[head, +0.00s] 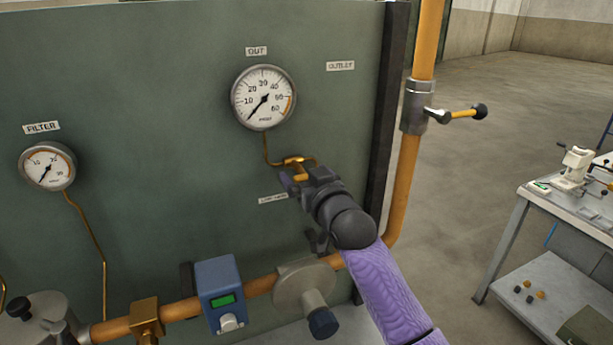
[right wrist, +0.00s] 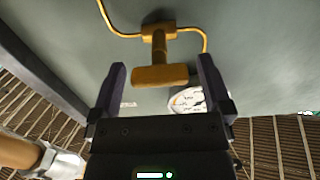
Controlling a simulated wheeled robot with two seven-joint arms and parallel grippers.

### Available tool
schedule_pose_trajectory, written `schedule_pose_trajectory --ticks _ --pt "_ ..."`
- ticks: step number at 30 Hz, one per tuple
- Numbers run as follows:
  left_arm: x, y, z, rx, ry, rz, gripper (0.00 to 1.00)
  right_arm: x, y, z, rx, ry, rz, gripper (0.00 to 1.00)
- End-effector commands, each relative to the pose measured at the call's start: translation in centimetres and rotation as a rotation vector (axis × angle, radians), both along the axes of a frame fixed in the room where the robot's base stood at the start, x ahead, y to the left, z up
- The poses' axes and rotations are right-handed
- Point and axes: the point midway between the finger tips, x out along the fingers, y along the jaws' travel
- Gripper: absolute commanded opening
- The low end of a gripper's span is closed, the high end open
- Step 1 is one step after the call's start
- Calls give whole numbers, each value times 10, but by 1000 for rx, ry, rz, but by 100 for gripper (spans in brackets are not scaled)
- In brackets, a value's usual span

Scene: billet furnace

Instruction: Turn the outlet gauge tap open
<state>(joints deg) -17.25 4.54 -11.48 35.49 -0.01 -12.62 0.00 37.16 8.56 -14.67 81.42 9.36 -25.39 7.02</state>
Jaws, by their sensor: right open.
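The outlet gauge (head: 263,98), a round white dial, hangs on the green panel under the OUT label. Its needle points to the lower left. The brass tap (head: 297,163) sits on the thin pipe below the gauge. In the right wrist view its T-shaped handle (right wrist: 160,76) lies crosswise, between the two fingers and apart from both. My right gripper (head: 299,179) is open at the tap; its fingers (right wrist: 161,66) stand either side of the handle. The gripper partly hides the tap in the head view. My left gripper is not in view.
An orange pipe (head: 402,190) with a lever valve (head: 455,114) stands right of the panel. Below are a blue meter box (head: 220,294) and a grey round valve body (head: 304,286). A filter gauge (head: 47,166) hangs left; a workbench (head: 510,230) stands right.

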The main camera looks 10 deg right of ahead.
Motion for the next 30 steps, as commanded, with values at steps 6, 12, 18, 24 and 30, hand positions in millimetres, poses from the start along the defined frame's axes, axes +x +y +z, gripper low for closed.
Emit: schedule_pose_trajectory --ticks 6,12,18,24,30 --pt "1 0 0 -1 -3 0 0 0 0 0 0 0 0 100" --pt "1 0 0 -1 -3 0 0 0 0 0 0 0 0 58" --pt "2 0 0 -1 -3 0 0 0 0 0 0 0 0 15" --pt "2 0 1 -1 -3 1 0 0 0 0 -12 -2 0 12" --pt "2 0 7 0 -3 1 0 0 1 2 -84 -18 0 12"
